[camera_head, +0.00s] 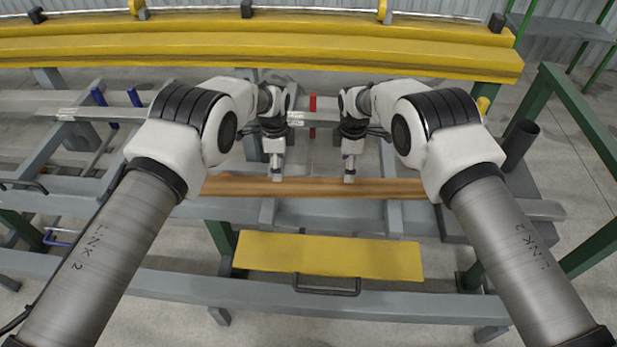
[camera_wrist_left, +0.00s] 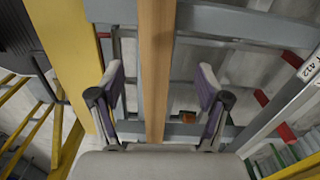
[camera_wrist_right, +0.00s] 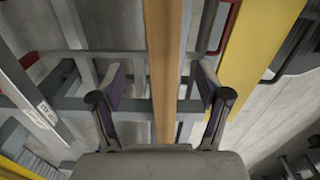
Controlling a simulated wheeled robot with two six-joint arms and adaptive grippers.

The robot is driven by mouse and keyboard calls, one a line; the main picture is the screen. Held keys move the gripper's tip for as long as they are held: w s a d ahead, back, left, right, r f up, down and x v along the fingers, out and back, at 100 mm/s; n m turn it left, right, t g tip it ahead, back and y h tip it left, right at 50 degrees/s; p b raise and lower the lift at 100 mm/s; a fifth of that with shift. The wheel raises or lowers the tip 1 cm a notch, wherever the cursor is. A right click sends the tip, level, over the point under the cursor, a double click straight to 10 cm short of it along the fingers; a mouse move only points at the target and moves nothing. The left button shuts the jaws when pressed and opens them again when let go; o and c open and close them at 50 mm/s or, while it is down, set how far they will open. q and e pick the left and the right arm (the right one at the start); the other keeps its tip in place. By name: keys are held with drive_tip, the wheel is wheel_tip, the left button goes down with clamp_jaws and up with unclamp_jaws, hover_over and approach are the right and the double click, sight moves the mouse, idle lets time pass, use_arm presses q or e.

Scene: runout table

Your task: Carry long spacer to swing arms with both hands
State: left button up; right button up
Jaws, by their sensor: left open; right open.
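The long spacer (camera_head: 312,188) is a brown wooden bar lying left to right across the grey rails of the runout table. My left gripper (camera_head: 276,176) is over the bar, left of its middle, pointing down. My right gripper (camera_head: 349,176) is over the bar to the right of it. In the left wrist view the bar (camera_wrist_left: 156,70) runs between the two open fingers, apart from both. In the right wrist view the bar (camera_wrist_right: 165,70) also runs between the open fingers. The bar's ends are hidden behind my arms. I cannot make out the swing arms for certain.
A yellow plate (camera_head: 330,256) with a dark handle (camera_head: 326,287) lies in front of the bar. A large yellow beam (camera_head: 250,45) crosses the back. A red upright (camera_head: 312,115) and blue uprights (camera_head: 100,97) stand behind the bar. A dark cylinder (camera_head: 520,145) stands at right.

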sight(279, 183)
use_arm(q)
drive_tip(key=shift+s+a+r, duration=0.1)
drive_tip(key=shift+s+r, duration=0.15)
drive_tip(key=shift+s, duration=0.1)
use_arm(e)
drive_tip(key=shift+s+r, duration=0.3)
drive_tip(key=shift+s, duration=0.05)
use_arm(q)
wheel_tip(279, 183, down, 8)
drive_tip(key=shift+w+f, duration=0.1)
drive_tip(key=shift+w, duration=0.05)
use_arm(e)
wheel_tip(279, 183, down, 8)
drive_tip(key=shift+w+f, duration=0.1)
drive_tip(key=shift+w, duration=0.05)
use_arm(q)
clamp_jaws()
use_arm(e)
clamp_jaws()
